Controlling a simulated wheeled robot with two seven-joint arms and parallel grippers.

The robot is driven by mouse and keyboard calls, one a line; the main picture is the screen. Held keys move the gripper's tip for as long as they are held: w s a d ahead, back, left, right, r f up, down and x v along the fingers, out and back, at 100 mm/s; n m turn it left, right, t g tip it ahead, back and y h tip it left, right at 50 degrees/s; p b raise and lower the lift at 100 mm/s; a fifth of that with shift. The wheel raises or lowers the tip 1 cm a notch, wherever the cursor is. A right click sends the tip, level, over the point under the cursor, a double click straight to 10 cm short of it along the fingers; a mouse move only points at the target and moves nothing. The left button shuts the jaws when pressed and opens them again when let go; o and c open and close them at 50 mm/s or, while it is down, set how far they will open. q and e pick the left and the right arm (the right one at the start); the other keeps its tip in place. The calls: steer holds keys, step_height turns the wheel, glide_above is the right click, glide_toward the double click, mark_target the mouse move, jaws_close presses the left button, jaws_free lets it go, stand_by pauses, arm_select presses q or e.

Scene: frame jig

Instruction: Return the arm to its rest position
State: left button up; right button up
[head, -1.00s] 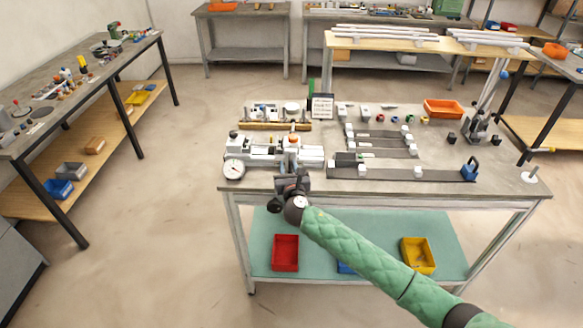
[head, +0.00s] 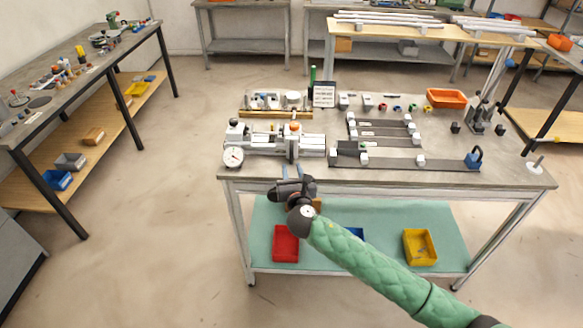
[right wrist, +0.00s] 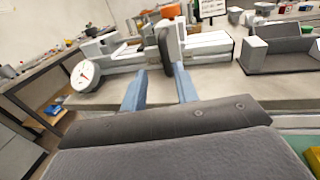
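My right gripper (head: 292,171) is at the front edge of the middle table (head: 300,179), just in front of the white clamping jig with the dial gauge. In the right wrist view its two blue-grey fingers (right wrist: 160,92) stand apart with nothing between them, and the jig (right wrist: 205,46) lies beyond their tips. The green-sleeved right arm comes in from the lower right. The jig (head: 262,142) carries an orange knob (head: 295,127) and a round dial gauge (head: 233,157), which also shows in the right wrist view (right wrist: 85,74). My left gripper is not in view.
Dark frame rails (head: 405,162) and an orange bin (head: 446,98) lie on the table's right part. A red bin (head: 285,243) and a yellow bin (head: 420,246) stand on the green lower shelf. A side bench (head: 60,110) is at the left, with open floor between.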

steer(key=shift+s, duration=0.1)
stand_by(0.4)
steer(key=s+d+f+n+g+h, duration=0.1)
steer(key=s+d+f+n+g, duration=0.35)
steer(key=s+d+n, duration=0.6)
steer(key=s+d+f+n+g+h, duration=0.1)
steer(key=s+d+f+n+g, duration=0.4)
steer(key=s+n, duration=1.05)
steer(key=s+d+f+n+g+h, duration=0.1)
steer(key=s+d+f+n+g, duration=0.35)
steer(key=s+d+n, duration=0.9)
steer(key=s+a+f+m+g, duration=0.1)
steer(key=a+f+m, duration=0.15)
steer(key=f, duration=0.75)
steer(key=s+a+f+m, duration=0.1)
steer(key=a+f, duration=0.3)
steer(key=f, duration=0.7)
steer(key=s+f, duration=0.3)
steer(key=f, duration=0.7)
steer(key=s+f+g, duration=0.1)
steer(key=s+f, duration=0.2)
steer(key=f, duration=0.8)
steer(key=shift+s+a, duration=0.15)
steer(key=shift+a, duration=0.25)
steer(key=shift+r, duration=0.1)
